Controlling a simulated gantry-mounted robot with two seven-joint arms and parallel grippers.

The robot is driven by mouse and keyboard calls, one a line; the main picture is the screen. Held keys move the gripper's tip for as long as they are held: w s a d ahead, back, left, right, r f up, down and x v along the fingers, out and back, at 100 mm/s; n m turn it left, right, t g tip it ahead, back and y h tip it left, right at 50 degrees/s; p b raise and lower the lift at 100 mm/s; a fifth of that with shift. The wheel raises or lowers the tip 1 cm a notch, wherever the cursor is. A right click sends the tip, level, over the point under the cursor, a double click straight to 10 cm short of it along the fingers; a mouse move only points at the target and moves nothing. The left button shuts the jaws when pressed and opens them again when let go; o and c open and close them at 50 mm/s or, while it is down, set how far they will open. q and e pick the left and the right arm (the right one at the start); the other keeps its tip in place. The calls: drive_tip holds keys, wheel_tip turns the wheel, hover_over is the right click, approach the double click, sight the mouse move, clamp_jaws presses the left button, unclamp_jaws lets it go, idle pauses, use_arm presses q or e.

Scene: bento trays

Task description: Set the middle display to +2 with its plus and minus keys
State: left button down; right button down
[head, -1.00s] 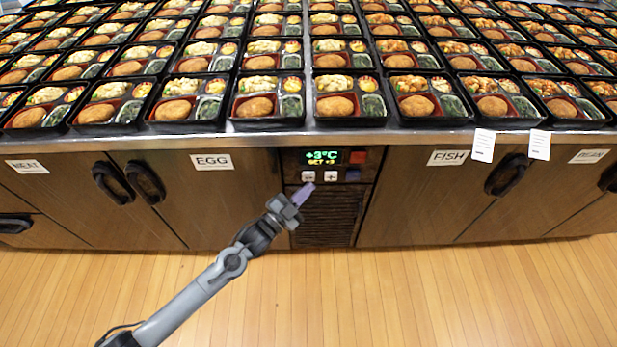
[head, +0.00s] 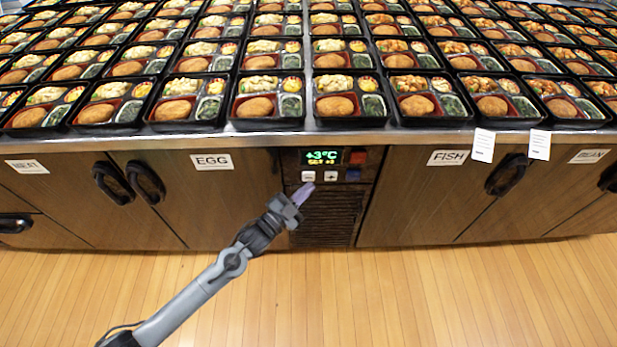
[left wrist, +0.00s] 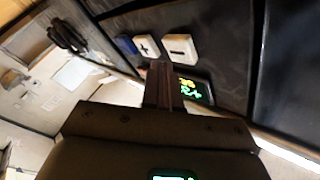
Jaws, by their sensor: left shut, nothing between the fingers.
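The middle display (head: 322,157) on the dark panel glows green and reads +3°C. A smaller SET line below it is too blurred to read surely. The white minus key (head: 308,176) and the white plus key (head: 330,176) sit under it, minus on the left. The left wrist view shows the plus key (left wrist: 147,46), the minus key (left wrist: 181,48) and part of the display (left wrist: 195,90) turned around. My left gripper (head: 306,189) is shut and empty, its tip just below the minus key. I cannot tell whether it touches. My right gripper is not in view.
A red key (head: 358,157) and a blue key (head: 352,175) sit at the panel's right. A vent grille (head: 328,216) lies below. Cabinet doors with black handles (head: 146,182) flank the panel. Bento trays (head: 270,122) fill the counter above. The wooden floor is clear.

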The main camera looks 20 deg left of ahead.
use_arm(q)
drive_tip(key=shift+w, duration=0.25)
drive_tip(key=shift+w+a, duration=0.15)
drive_tip(key=shift+w, duration=0.05)
idle(0.5)
drive_tip(key=shift+w+a, duration=0.2)
drive_tip(key=shift+w, duration=0.2)
drive_tip(key=shift+s, duration=0.15)
idle(0.5)
drive_tip(key=shift+s+d+p, duration=0.35)
drive_tip(key=shift+s+p, duration=0.25)
drive_tip(key=shift+s, duration=0.1)
